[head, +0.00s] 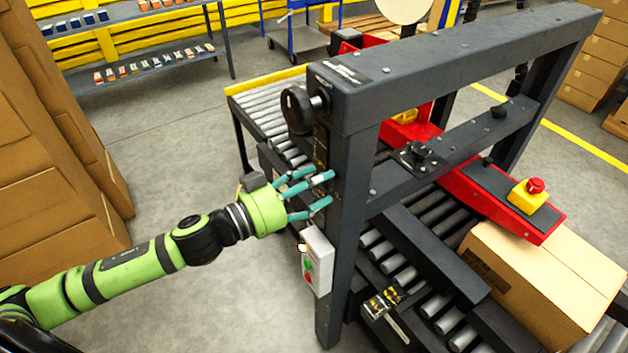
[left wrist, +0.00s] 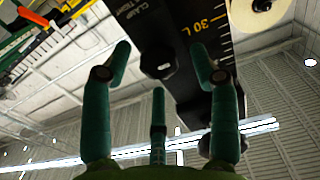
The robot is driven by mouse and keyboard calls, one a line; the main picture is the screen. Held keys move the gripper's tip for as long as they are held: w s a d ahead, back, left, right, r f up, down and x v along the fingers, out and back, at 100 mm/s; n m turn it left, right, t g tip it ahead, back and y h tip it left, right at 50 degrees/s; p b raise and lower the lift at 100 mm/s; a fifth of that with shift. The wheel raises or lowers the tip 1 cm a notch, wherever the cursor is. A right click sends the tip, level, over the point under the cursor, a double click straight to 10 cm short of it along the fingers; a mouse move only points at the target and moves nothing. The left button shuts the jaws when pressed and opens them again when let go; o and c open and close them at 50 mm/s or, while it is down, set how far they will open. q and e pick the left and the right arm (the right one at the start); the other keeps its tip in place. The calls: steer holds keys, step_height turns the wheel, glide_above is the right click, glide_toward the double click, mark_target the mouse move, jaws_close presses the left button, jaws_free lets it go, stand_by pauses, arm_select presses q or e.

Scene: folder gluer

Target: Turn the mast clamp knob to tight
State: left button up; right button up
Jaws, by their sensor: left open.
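My left gripper (head: 318,188) has three teal fingers, spread open and empty, close to the left face of the dark mast post (head: 348,185). In the left wrist view, a black knob (left wrist: 158,62) lies beyond and between the open fingers of my left gripper (left wrist: 161,55). The knob shows no clear contact with the fingers. A partly readable label with "CLAMP" and "TIGHT" (left wrist: 133,8) is beside it. In the head view I cannot make out this knob; the fingers and post may hide it. My right gripper is not in view.
A black handwheel (head: 297,110) sticks out from the post above my gripper. A control box (head: 317,262) with coloured buttons hangs just below it. Stacked cartons (head: 60,130) stand at the left. A carton (head: 540,285) lies on the rollers. Open floor (head: 160,140) is left of the machine.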

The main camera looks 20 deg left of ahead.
arm_select(q)
steer(key=c, duration=1.1)
steer(key=shift+r+m, duration=0.2)
steer(key=shift+m, duration=0.2)
steer(key=shift+c, duration=0.2)
steer(key=shift+s+d+f+m+p, duration=0.1)
steer(key=shift+m+p, duration=0.2)
steer(key=shift+m, duration=3.95)
steer(key=shift+f+m+p, duration=0.1)
steer(key=shift+m+p, duration=0.15)
steer(key=shift+m, duration=4)
steer(key=shift+f, duration=0.1)
